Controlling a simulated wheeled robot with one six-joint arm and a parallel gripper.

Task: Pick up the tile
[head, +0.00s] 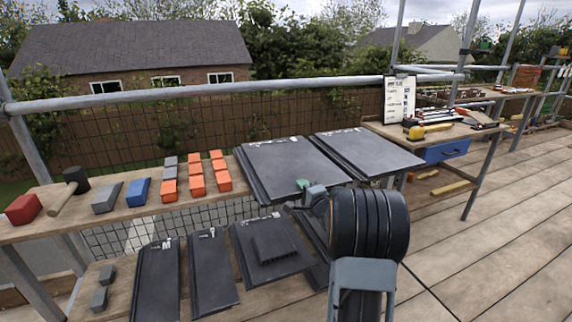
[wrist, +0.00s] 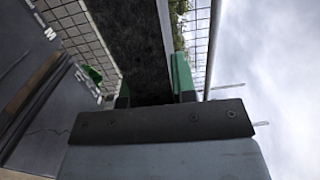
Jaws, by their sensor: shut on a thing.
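My gripper (head: 310,193) is at the front edge of the upper bench, beside a large dark tile (head: 285,160); my arm hides part of it. In the wrist view, my gripper (wrist: 152,88) is shut on a dark, rough-surfaced tile (wrist: 146,45), held between its green-padded fingers. In the head view I cannot clearly separate the held tile from the dark pieces behind my arm. A second large tile (head: 368,152) lies to the right. Several smaller dark tiles, including a narrow one (head: 212,270) and one with a raised block (head: 268,248), lie on the lower bench.
Orange blocks (head: 196,180), a blue block (head: 138,192), a mallet (head: 68,190) and a red block (head: 23,209) occupy the upper bench's left. A workbench (head: 440,137) with a yellow tool stands right. Scaffold rails and mesh run behind; decking at right is mostly clear.

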